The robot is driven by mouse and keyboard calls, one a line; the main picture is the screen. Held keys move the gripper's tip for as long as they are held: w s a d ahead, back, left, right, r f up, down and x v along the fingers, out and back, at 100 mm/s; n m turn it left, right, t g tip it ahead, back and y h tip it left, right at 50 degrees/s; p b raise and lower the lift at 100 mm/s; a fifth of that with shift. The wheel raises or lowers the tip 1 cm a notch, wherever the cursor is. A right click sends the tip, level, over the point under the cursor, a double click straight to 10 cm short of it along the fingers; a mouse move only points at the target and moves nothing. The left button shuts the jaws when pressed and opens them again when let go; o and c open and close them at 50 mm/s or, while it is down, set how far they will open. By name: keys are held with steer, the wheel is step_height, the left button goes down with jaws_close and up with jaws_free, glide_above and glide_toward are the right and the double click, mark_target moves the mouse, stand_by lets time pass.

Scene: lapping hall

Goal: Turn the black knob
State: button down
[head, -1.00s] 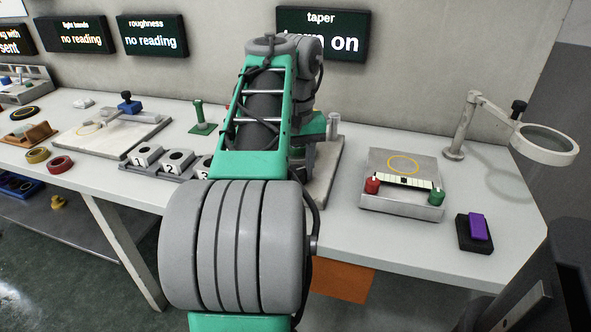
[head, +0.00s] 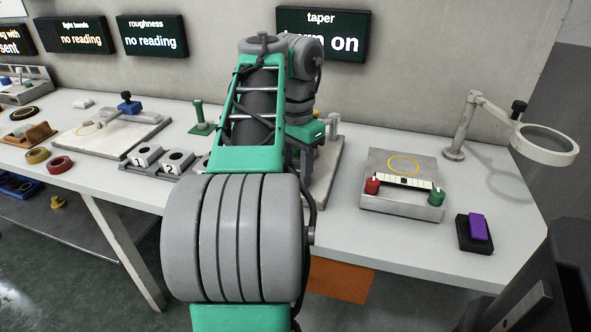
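A small black knob (head: 519,107) stands on top of the magnifier's stand arm at the far right of the bench. I cannot tell if it is the task's knob; another may be hidden behind my arm. My gripper (head: 303,150) points down beside a grey post, over a pale plate (head: 328,180) at the middle of the bench. My arm hides most of that fixture. The fingertips are not clear, so I cannot see whether they are open, shut or touching anything. The display marked taper (head: 321,33) on the wall behind is partly covered by my arm.
Right of my gripper stands a grey block with a red knob (head: 372,185) and a green knob (head: 437,197). A purple block (head: 479,226) lies on a black pad. The magnifier (head: 548,143) overhangs the right end. Numbered holders (head: 150,155) stand to the left.

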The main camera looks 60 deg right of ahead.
steer(key=m, duration=0.4)
steer(key=shift+m, duration=0.3)
steer(key=m, duration=0.4)
steer(key=shift+m, duration=0.3)
steer(key=m, duration=0.4)
steer(key=shift+s+m, duration=0.1)
steer(key=shift+m, duration=1.9)
steer(key=c, duration=0.8)
jaws_free()
steer(key=shift+c, duration=0.2)
steer(key=shift+p, duration=0.3)
